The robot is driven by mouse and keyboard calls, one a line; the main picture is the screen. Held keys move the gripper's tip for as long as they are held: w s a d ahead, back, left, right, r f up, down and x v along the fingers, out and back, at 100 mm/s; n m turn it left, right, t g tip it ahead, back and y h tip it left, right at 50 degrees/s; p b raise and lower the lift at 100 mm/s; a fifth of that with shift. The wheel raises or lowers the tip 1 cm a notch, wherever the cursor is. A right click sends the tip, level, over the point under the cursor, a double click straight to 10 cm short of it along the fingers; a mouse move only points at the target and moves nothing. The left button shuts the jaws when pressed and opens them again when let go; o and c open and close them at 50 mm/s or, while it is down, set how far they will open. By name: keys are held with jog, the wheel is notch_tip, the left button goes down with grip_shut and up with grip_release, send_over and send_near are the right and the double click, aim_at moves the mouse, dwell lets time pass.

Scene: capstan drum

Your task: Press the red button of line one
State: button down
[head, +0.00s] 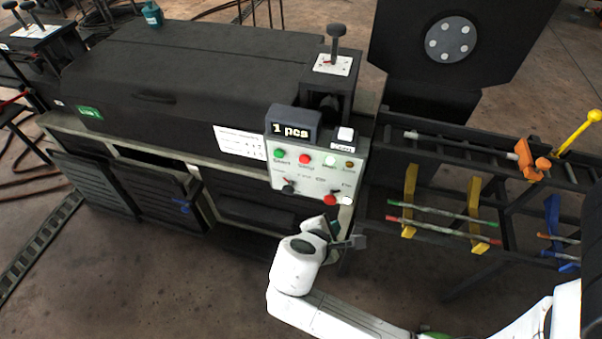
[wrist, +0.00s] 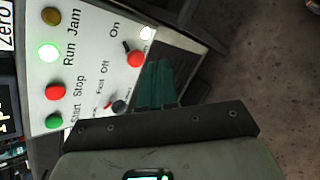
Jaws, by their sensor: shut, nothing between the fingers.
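The red button (head: 303,159), labelled Stop, is on the white control panel (head: 312,176) of the black machine, right of the green Start button (head: 279,153). In the wrist view the panel is turned sideways, and the red button (wrist: 55,91) shows at the left beside Stop. A green sign (head: 90,112) at the machine's left end seems to read Line 1, though its text is small. My gripper (head: 333,227) is below the panel's lower edge, apart from the red button. In the wrist view its teal fingers (wrist: 158,70) are together, empty, right of the knobs.
A red knob (head: 330,199) marked On and Off and a black knob (head: 289,187) stick out of the lower panel. A display (head: 290,131) above reads 1 pcs. Racks with coloured brackets (head: 474,205) stand at the right.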

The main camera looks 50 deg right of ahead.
aim_at(304, 161)
jog(key=w+a+r+n+t+h+b, duration=0.1)
jog(key=w+a+r+n+t+h, duration=0.4)
jog(key=w+n, duration=0.4)
jog(key=a+n+h, duration=0.1)
jog(key=n+h, duration=0.1)
jog(key=n, duration=0.1)
jog(key=shift+a+t+b, duration=0.3)
jog(key=shift+w+d, duration=0.1)
jog(key=x, duration=1.4)
jog(key=shift+p, duration=0.35)
